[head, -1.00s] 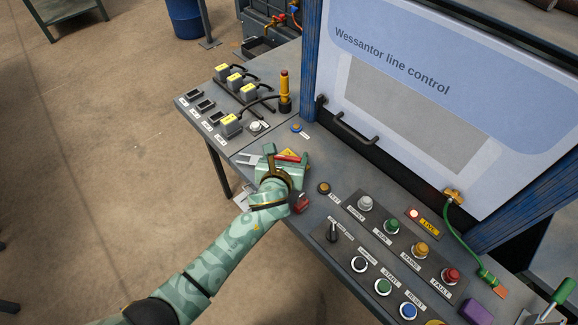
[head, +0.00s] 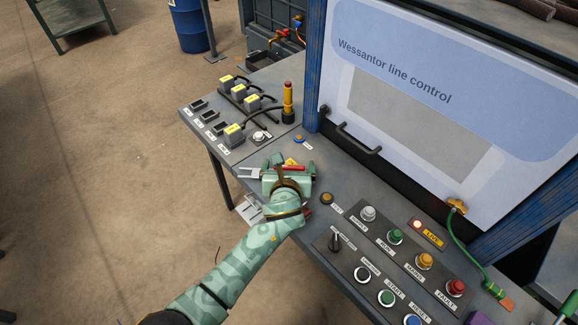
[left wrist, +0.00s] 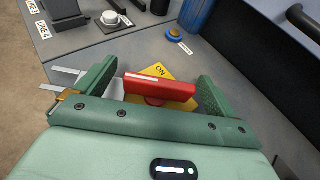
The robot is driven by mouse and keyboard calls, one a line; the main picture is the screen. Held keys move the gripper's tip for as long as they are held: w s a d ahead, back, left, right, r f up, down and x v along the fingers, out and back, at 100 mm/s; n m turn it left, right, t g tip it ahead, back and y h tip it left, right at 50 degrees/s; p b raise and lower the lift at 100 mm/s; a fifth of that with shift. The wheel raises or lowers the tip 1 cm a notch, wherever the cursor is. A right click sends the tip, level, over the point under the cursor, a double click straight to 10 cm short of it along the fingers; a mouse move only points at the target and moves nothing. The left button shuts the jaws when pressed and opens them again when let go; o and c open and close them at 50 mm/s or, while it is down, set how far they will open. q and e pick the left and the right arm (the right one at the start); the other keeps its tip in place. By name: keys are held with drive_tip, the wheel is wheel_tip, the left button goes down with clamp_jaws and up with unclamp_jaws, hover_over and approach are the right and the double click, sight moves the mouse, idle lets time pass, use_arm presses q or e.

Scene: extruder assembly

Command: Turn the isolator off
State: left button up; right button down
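The isolator has a red bar handle (head: 294,167) on a yellow plate (head: 290,161), on the grey bench. In the left wrist view the handle (left wrist: 160,90) lies crosswise, and the word ON shows on the yellow plate (left wrist: 180,73) behind it. My left gripper (head: 290,169) is open over the isolator. In the left wrist view its green fingers (left wrist: 155,88) stand on either side of the handle, with a visible gap on the left and a narrower one on the right. Contact cannot be told. My right gripper is not in view.
A yellow-and-red beacon (head: 288,100) and several grey plugs with yellow labels stand at the back left. A panel of lamps and buttons (head: 396,237) lies to the right, below the cabinet (head: 420,90).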

use_arm(q)
wheel_tip(320, 180, up, 4)
drive_tip(key=shift+w+f+p, duration=0.1)
drive_tip(key=shift+f+p, duration=0.15)
drive_tip(key=shift+p, duration=0.9)
drive_tip(key=w+r+p+v, duration=0.1)
drive_tip(key=r+p+v, duration=0.2)
drive_tip(key=p+v, duration=0.6)
drive_tip(key=shift+d+v, duration=0.4)
drive_tip(key=shift+v, duration=3.35)
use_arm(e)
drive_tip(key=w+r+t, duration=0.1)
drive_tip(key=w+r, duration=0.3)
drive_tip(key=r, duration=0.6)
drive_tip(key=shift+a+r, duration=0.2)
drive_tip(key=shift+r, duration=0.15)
